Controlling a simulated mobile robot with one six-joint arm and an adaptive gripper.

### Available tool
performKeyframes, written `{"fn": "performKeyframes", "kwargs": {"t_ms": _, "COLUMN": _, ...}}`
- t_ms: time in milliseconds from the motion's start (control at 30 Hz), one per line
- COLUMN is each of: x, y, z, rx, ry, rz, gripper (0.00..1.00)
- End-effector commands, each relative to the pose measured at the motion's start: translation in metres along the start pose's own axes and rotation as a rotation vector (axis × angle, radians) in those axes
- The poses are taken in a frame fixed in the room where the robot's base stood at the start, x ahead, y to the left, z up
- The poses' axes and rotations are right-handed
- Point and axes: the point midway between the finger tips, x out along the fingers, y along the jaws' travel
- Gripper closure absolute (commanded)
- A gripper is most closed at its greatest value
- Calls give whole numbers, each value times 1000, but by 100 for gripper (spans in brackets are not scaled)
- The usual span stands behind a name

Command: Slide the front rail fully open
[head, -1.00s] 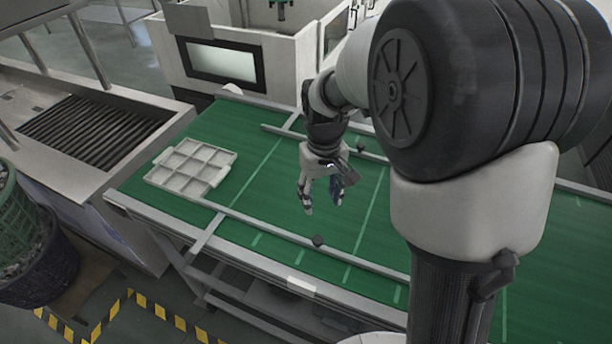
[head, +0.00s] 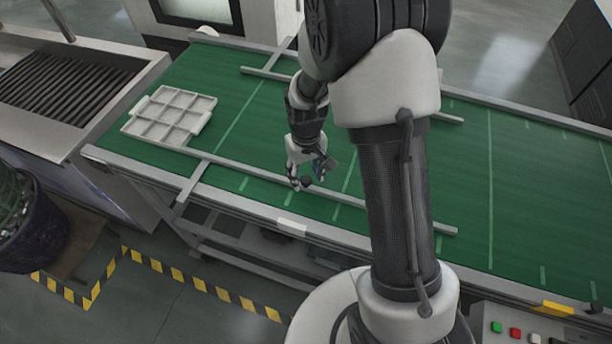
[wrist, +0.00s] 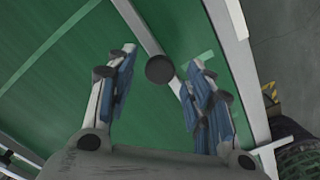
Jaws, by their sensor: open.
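The front rail (head: 250,179) is a long grey bar lying along the near side of the green table. A round dark knob (head: 305,181) sits on it. In the wrist view the rail (wrist: 139,24) runs from the top toward the knob (wrist: 159,69). My gripper (head: 309,177) is at the knob in the head view. In the wrist view my gripper (wrist: 160,62) is open, with one finger on each side of the knob and a visible gap to both. The height of the fingers relative to the knob is hard to tell.
A white compartment tray (head: 170,116) lies on the green surface (head: 222,88) at the left. A back rail (head: 262,73) runs along the far side. A short crossbar (head: 192,182) meets the front rail's left part. My arm hides part of the table's middle.

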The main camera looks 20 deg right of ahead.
Motion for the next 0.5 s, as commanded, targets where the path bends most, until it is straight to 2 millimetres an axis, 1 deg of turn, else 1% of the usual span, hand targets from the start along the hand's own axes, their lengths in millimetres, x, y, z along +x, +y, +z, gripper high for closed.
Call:
{"fn": "performKeyframes", "kwargs": {"t_ms": 100, "x": 7, "y": 0, "z": 0, "rx": 0, "ry": 0, "rz": 0, "gripper": 52}}
{"fn": "performKeyframes", "kwargs": {"t_ms": 367, "x": 8, "y": 0, "z": 0, "rx": 0, "ry": 1, "rz": 0, "gripper": 52}}
{"fn": "performKeyframes", "kwargs": {"t_ms": 400, "x": 8, "y": 0, "z": 0, "rx": 0, "ry": 1, "rz": 0, "gripper": 53}}
{"fn": "performKeyframes", "kwargs": {"t_ms": 500, "x": 8, "y": 0, "z": 0, "rx": 0, "ry": 1, "rz": 0, "gripper": 60}}
